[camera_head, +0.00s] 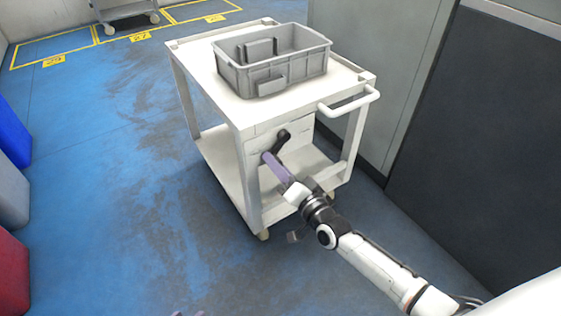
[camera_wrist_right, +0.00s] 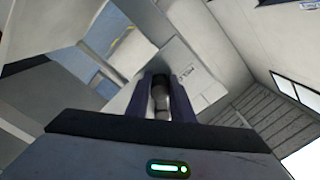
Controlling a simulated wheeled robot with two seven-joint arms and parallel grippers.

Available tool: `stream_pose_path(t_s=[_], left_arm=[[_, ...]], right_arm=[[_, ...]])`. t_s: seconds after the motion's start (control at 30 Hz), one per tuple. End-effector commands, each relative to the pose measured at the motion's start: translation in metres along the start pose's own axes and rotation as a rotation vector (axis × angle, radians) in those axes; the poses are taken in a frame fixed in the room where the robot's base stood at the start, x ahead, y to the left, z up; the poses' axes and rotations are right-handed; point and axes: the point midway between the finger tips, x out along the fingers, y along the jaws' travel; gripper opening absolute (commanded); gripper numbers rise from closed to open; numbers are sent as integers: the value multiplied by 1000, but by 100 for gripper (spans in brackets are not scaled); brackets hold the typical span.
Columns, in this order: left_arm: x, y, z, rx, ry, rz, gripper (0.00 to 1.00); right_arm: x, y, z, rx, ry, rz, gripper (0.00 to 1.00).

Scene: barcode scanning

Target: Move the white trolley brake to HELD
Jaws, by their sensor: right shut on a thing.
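The white trolley (camera_head: 255,118) stands in the middle of the head view. Its brake is a black lever (camera_head: 283,138) on a white end panel, slanting down and left from its upper end. My right gripper (camera_head: 268,157), with purple fingers, is at the lever's lower end. In the wrist view the right fingers (camera_wrist_right: 163,96) are shut on a dark and grey knob-like part (camera_wrist_right: 160,84) of the brake. Dark lettering (camera_wrist_right: 187,72) shows on the panel beside it, too small to read surely. Small purple tips (camera_head: 188,313) of my left gripper barely show at the bottom edge.
A grey crate (camera_head: 300,68) sits on the trolley top. A white handle (camera_head: 350,103) juts out above the right arm. Grey cabinets (camera_head: 480,120) stand close at the right. Blue, grey and red bins (camera_head: 10,190) line the left edge. Blue floor (camera_head: 110,180) left of the trolley is clear.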

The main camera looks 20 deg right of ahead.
Motion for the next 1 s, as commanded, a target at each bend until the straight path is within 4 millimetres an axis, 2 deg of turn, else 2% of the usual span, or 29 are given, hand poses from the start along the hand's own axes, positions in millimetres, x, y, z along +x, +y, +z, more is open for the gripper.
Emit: stream_pose_path(t_s=[0.3,0.77,0.8,0.9,1.0], left_arm=[[-2,-3,-5,-11,20,-12,31],[-2,-3,-2,-13,17,-13,31],[-2,-3,-2,-13,17,-13,31],[-2,-3,-2,-13,17,-12,31],[-2,-3,-2,-11,15,-12,31]], right_arm=[[1,-9,4,102,-5,-2,0],[1,-13,7,115,-8,-7,0],[1,-13,7,115,-8,-7,25],[1,-12,6,112,-7,-6,39],[0,-10,6,110,-6,-3,39]])
